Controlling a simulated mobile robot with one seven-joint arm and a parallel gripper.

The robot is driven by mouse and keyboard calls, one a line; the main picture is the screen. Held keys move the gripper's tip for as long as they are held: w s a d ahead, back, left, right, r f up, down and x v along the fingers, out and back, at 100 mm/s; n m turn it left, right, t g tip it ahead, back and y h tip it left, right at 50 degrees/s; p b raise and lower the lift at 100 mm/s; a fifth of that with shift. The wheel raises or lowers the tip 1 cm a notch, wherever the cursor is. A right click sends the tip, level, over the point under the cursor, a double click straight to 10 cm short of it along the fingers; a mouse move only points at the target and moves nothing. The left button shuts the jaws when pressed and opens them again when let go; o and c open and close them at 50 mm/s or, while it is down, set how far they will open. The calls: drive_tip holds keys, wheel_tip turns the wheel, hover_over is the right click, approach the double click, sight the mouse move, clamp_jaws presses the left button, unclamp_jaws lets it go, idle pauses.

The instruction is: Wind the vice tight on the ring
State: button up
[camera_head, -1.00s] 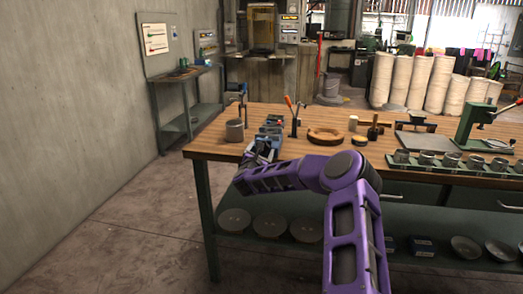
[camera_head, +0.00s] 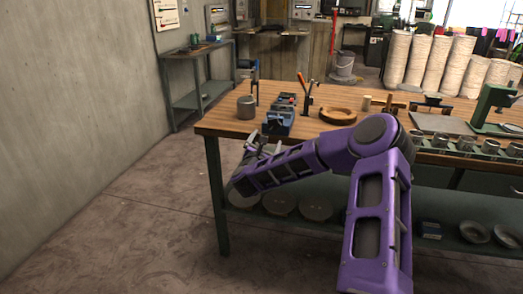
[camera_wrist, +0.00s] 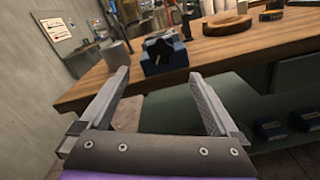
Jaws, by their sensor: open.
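The blue vice (camera_head: 279,118) stands on the left part of the wooden bench, near its front edge. In the wrist view the vice (camera_wrist: 165,56) shows from its front end, with dark parts on its face. A round wooden ring (camera_head: 337,115) lies flat on the bench to the right of the vice. I cannot make out whether anything sits between the vice jaws. My gripper (camera_head: 258,147) is in front of the bench edge, short of the vice. In the wrist view my gripper (camera_wrist: 159,85) is open and empty, its fingers spread toward the vice without visible contact.
A grey cylinder (camera_head: 246,107) stands left of the vice. A lever tool with an orange handle (camera_head: 306,92) stands behind it to the right. The bench top (camera_head: 225,122) is crowded further right, with a green press (camera_head: 494,105). Open floor (camera_head: 150,220) lies left of the bench.

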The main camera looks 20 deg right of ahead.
drive_tip(key=v, duration=0.6)
drive_tip(key=shift+s+a, duration=0.2)
drive_tip(key=shift+s, duration=0.05)
